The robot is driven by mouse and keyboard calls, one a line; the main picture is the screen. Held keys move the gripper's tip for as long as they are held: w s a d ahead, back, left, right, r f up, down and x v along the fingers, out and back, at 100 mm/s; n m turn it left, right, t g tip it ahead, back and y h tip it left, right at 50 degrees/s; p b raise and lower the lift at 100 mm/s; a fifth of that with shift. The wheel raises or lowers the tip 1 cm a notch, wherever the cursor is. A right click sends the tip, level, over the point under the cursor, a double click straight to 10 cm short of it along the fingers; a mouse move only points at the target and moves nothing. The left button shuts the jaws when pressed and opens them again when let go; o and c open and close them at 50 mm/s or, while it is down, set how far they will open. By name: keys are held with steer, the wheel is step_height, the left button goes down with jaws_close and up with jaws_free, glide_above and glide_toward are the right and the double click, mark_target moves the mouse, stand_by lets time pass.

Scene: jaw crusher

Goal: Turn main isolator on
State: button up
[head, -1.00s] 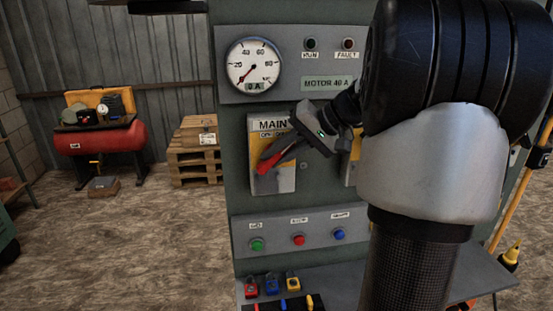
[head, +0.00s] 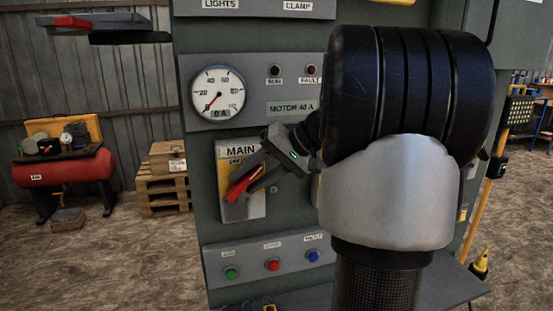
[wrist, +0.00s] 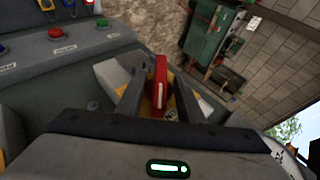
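The main isolator (head: 228,212) is a grey and yellow plate labelled MAIN on the green control cabinet, left of my arm in the head view. Its red handle (head: 240,187) slants down to the left, partly covered by my fingers. My gripper (head: 250,177) reaches it from the right. In the wrist view the red handle (wrist: 160,85) stands between the two dark fingers of my gripper (wrist: 160,78). The fingers are apart, with narrow gaps seeming to show on both sides of the handle. Part of the ON/OFF lettering is hidden.
A gauge (head: 218,92) is above the isolator. A panel with green, red and blue buttons (head: 272,265) is below it. My arm hides much of the cabinet's right side. A red compressor (head: 65,168) and wooden pallets (head: 163,190) stand at the left, clear of the arm.

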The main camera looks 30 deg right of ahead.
steer(key=v, duration=1.6)
steer(key=shift+p, duration=0.3)
steer(key=shift+a, duration=0.1)
